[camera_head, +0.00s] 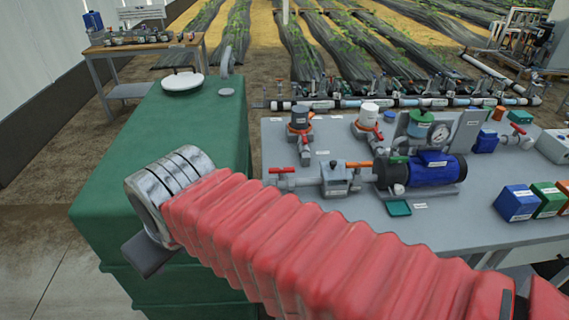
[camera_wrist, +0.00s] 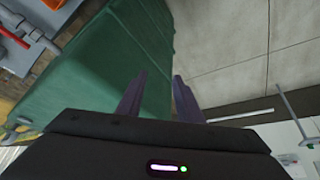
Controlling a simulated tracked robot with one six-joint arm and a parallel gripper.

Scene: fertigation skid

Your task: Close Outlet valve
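Several valves with coloured handles sit on the grey skid table in the head view. The labels are too small to read, so I cannot tell which is the Outlet valve. My gripper (camera_wrist: 160,76) is open, its two dark fingers apart with nothing between them. It is beside the green tank, away from the valves.
The large green tank (camera_head: 112,190) with a white lid (camera_head: 183,81) stands left of the skid table (camera_head: 460,222). Blue, green and orange boxes (camera_head: 517,203) stand at the table's right. A pipe manifold (camera_head: 400,101) runs behind it. Bare floor (camera_head: 45,255) lies left of the tank.

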